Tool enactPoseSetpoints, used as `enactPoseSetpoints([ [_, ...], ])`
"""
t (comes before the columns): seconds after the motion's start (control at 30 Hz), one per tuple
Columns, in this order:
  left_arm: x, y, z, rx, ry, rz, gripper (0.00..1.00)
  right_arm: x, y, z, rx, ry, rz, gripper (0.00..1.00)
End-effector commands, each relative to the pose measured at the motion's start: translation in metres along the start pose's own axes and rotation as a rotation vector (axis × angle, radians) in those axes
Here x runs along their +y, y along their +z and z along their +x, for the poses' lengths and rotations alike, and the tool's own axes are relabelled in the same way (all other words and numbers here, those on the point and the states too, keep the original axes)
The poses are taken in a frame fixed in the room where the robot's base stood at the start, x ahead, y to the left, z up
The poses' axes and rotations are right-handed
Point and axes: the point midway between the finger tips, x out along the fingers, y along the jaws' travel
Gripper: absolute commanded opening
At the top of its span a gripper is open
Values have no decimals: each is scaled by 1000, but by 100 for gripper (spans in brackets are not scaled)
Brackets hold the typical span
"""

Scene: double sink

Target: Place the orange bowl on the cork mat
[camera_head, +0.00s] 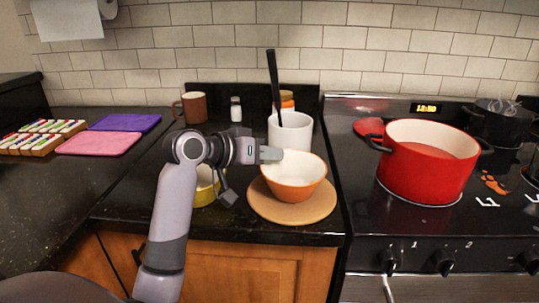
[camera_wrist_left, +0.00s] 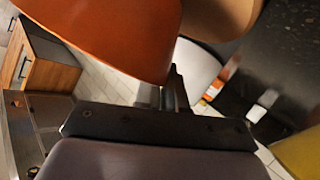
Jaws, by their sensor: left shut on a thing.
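The orange bowl (camera_head: 294,188), orange outside and white inside, is upright over the round cork mat (camera_head: 262,208) in the head view. I cannot tell whether its base touches the mat. My left gripper (camera_head: 272,154) is shut on the bowl's left rim. In the left wrist view the bowl's orange side (camera_wrist_left: 120,35) fills the top, close to the gripper (camera_wrist_left: 172,85). The fingertips are partly hidden there, and part of the tan mat (camera_wrist_left: 222,15) shows beside the bowl. My right gripper is not in view.
A white crock (camera_head: 290,132) with a black utensil stands right behind the bowl. A yellow bowl (camera_head: 205,190) is partly hidden behind my left arm. A red pot (camera_head: 428,170) stands on the stove to the right. A brown mug (camera_head: 194,107) and a white shaker (camera_head: 236,110) stand at the back.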

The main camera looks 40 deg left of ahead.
Motion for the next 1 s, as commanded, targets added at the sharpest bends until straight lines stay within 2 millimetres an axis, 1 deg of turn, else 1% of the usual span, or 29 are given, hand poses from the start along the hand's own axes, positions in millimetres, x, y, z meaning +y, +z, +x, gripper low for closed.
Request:
enactPoseSetpoints([
  [0.17, 0, 1, 0, 1, 1, 0, 0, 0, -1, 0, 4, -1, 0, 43],
  [0.2, -1, 2, 1, -1, 0, 0, 19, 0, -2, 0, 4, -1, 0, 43],
  [0.23, 0, 1, 1, -1, 0, 0, 29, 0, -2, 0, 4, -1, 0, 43],
  [0.27, 0, 1, 1, -1, 0, 0, 35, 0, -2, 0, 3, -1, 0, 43],
  [0.57, 0, 0, 0, 0, 1, 0, 35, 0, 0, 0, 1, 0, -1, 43],
  [0.67, 0, -1, -6, 2, -1, 0, 35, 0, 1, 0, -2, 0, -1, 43],
  [0.77, 0, -1, -20, 2, -2, 1, 35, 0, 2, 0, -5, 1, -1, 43],
  [0.87, 0, -1, -40, 2, -4, 2, 35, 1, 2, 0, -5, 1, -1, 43],
  [1.0, 0, -1, -71, 1, -4, 3, 35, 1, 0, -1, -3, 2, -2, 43],
])
